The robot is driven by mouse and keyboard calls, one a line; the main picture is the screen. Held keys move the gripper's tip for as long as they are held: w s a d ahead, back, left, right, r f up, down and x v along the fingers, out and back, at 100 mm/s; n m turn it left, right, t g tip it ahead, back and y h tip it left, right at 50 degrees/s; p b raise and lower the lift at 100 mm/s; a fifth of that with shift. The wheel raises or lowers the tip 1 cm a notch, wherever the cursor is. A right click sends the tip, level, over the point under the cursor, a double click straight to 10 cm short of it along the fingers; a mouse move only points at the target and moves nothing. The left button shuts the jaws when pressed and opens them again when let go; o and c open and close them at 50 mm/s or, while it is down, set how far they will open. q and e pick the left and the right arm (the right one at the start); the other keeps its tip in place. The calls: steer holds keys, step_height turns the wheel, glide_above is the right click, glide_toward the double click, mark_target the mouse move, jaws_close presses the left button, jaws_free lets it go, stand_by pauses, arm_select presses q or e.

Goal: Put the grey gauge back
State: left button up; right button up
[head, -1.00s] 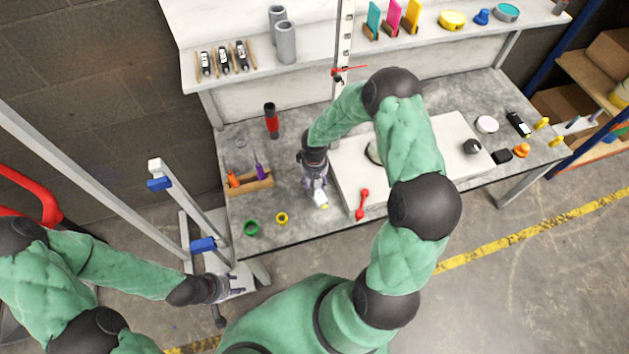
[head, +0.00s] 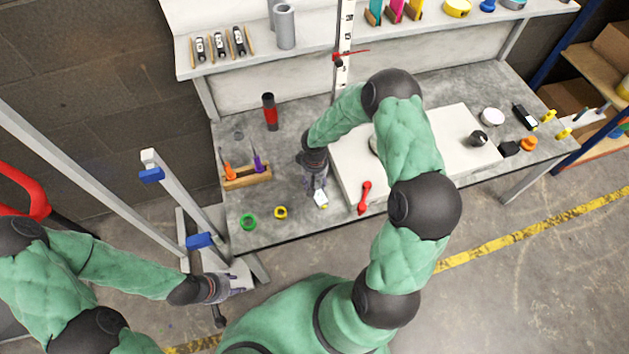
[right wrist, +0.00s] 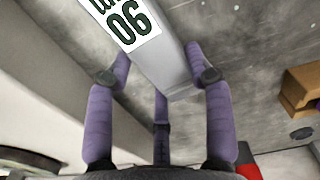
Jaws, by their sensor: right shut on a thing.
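My right gripper (head: 318,190) is low over the bench, left of the white board. In the right wrist view, its purple fingers (right wrist: 160,82) are closed around a grey bar (right wrist: 172,70) with a white label reading "06". This looks like the grey gauge; only its pale end (head: 321,200) shows in the head view. I cannot tell from these views whether it touches the bench. My left gripper (head: 238,284) is beside the foot of a metal stand at lower left, with nothing seen in it; its finger opening is unclear.
The wooden holder (head: 246,180) with orange and purple tools, green ring (head: 248,222), yellow ring (head: 281,212) and red-black cylinder (head: 270,112) stand left. The shelf (head: 310,48) carries grey tubes (head: 286,27) and black-white items (head: 219,45).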

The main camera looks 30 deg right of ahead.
steer(key=o, duration=1.4)
steer(key=shift+c, duration=0.2)
step_height(320, 180, up, 12)
